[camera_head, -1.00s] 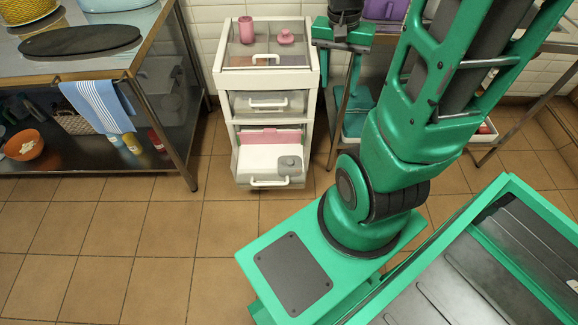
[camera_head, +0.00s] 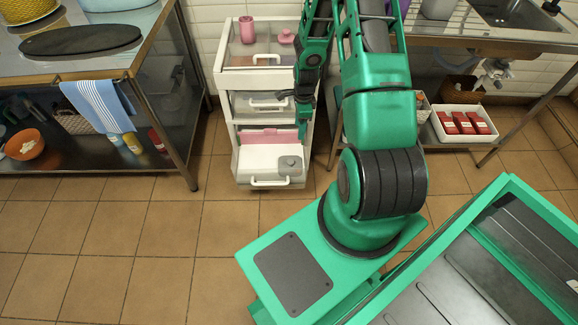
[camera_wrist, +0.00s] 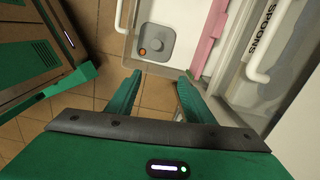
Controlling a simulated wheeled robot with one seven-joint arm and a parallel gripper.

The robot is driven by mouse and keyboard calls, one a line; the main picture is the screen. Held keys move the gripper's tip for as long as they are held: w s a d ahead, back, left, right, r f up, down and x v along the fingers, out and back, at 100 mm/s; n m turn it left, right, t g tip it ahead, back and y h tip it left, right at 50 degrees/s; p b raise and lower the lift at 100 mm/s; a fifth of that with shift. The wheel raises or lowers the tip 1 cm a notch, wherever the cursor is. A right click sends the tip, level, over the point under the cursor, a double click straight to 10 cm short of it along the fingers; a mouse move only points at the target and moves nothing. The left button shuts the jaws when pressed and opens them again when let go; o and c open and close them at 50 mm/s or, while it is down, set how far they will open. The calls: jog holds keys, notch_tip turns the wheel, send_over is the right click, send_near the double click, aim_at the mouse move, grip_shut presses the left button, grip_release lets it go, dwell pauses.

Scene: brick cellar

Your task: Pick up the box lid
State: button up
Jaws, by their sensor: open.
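A small grey square piece with a round knob, which looks like the box lid (camera_head: 289,163), lies at the right of the white bottom drawer of the cart. The wrist view shows it from above as a grey lid (camera_wrist: 155,43) with an orange dot by its knob. My gripper (camera_wrist: 160,78) is open and empty, and its fingers point towards the drawer, apart from the lid. In the head view my gripper (camera_head: 303,122) hangs at the right front of the cart, above the lid. A pink knobbed piece (camera_head: 286,36) sits on the cart top.
The white cart (camera_head: 226,80) has several drawers with handles; one label reads SPOONS in the wrist view. A steel table (camera_head: 100,66) is left, a sink table right. Tiled floor is clear in front.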

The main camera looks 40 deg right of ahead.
notch_tip(320, 180, down, 9)
jog(key=a+m, duration=0.3)
send_over(290, 161)
jog(key=shift+t+y, duration=0.3)
jog(key=shift+y, duration=0.1)
jog(key=f, duration=0.5)
jog(key=shift+d+f, duration=0.25)
jog(key=shift+f, duration=0.05)
jog(key=shift+a+f, duration=0.2)
jog(key=shift+f, duration=2.45)
jog(key=c, duration=1.1)
